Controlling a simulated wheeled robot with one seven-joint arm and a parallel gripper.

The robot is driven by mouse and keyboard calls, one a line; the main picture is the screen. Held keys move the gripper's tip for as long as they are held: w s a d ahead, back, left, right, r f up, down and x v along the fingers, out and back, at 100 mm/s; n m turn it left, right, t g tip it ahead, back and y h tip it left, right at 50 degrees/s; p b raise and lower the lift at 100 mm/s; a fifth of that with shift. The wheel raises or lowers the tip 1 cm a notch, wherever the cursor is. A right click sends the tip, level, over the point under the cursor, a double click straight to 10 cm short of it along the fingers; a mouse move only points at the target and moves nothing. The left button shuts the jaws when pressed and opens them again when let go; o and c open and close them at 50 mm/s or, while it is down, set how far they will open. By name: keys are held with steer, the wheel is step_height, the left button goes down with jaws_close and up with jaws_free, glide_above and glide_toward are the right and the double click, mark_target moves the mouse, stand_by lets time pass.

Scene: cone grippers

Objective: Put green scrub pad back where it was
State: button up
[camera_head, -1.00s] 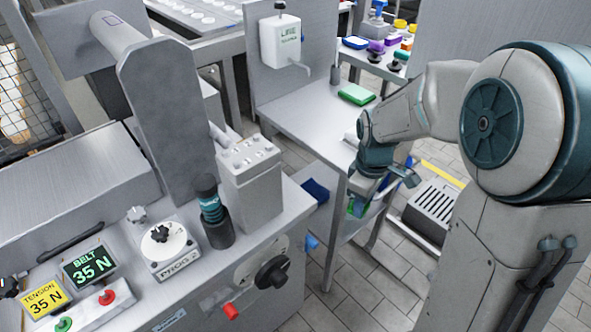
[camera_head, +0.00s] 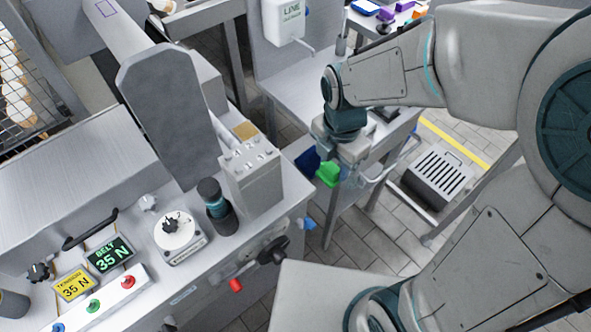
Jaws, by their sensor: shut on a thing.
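My gripper (camera_head: 333,158) is shut on a bright green pad (camera_head: 328,174), which hangs below the jaws in front of the grey metal table (camera_head: 283,82). The pad is above the floor, close to the blue item and the rail at the table's side. I cannot tell whether it touches them. My wrist covers part of the table top and the jaw tips are small and partly hidden. The green block seen on the table earlier is not visible now; my arm covers that area.
A dark blue item (camera_head: 308,160) is at the table's near left side. A wire rail (camera_head: 390,170) runs along its front. A white dispenser (camera_head: 284,20) hangs on the back panel. The control console (camera_head: 150,262) fills the left foreground.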

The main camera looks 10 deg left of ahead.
steer(key=w+a+f, duration=0.1)
steer(key=a, duration=0.1)
steer(key=a+f, duration=0.2)
steer(key=a, duration=0.1)
steer(key=w+a+f, duration=0.1)
steer(key=a+f, duration=0.1)
steer(key=a, duration=0.1)
steer(key=shift+w+a+f+p, duration=0.15)
steer(key=shift+w+a+p, duration=0.1)
steer(key=shift+w+p, duration=0.05)
steer(key=shift+f, duration=2)
steer(key=shift+f, duration=0.2)
steer(key=o, duration=0.9)
steer(key=shift+r, duration=0.1)
step_height(320, 180, up, 12)
steer(key=shift+r, duration=0.1)
